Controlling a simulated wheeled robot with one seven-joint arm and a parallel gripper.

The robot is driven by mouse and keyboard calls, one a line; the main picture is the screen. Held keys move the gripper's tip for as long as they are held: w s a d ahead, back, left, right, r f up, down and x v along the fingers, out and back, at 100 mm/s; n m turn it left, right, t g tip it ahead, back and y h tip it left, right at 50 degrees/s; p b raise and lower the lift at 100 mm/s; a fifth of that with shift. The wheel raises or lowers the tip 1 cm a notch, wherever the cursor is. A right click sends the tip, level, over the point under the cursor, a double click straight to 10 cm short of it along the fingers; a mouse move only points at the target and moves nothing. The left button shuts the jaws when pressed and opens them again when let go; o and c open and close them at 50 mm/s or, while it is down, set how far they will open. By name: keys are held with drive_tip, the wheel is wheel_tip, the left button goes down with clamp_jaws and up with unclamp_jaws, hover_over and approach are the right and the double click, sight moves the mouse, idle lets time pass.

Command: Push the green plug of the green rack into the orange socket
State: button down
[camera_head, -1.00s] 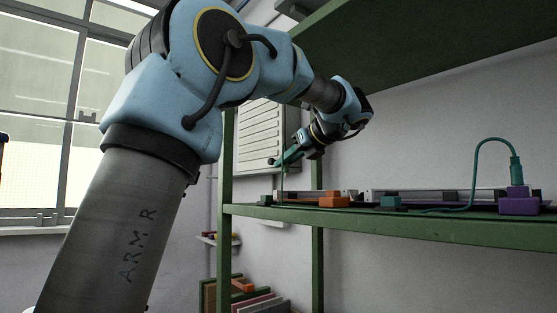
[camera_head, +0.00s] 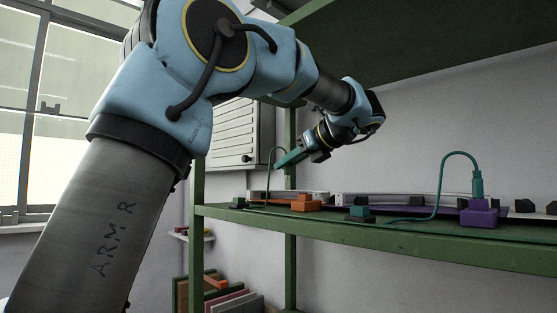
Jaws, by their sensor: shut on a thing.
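My gripper (camera_head: 306,152) is shut on a green plug (camera_head: 289,159) and holds it tilted in the air, above the shelf and apart from it. A thin green cable (camera_head: 269,175) loops from near the plug down to the shelf. The orange socket (camera_head: 305,203) is a low block on the shelf of the green rack (camera_head: 390,232), below and slightly right of the plug. The socket's opening is too small to make out.
A second green plug (camera_head: 478,184) stands in a purple socket (camera_head: 479,213) at the right, its cable arching to the left. Dark green blocks (camera_head: 360,213) and pale strips lie along the shelf. A green upper shelf (camera_head: 420,50) hangs over my arm. A rack post (camera_head: 198,225) stands at the left.

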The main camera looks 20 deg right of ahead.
drive_tip(key=shift+s+d+p, duration=1.1)
drive_tip(key=shift+s+d, duration=0.35)
drive_tip(key=shift+d, duration=0.3)
drive_tip(key=shift+f, duration=0.25)
drive_tip(key=shift+f+b, duration=0.65)
drive_tip(key=shift+f, duration=0.35)
drive_tip(key=shift+f+p, duration=0.25)
drive_tip(key=shift+p, duration=0.3)
drive_tip(key=shift+f, duration=0.75)
idle(1.5)
drive_tip(key=c, duration=0.8)
unclamp_jaws()
drive_tip(key=shift+o, duration=0.2)
drive_tip(key=shift+r, duration=0.15)
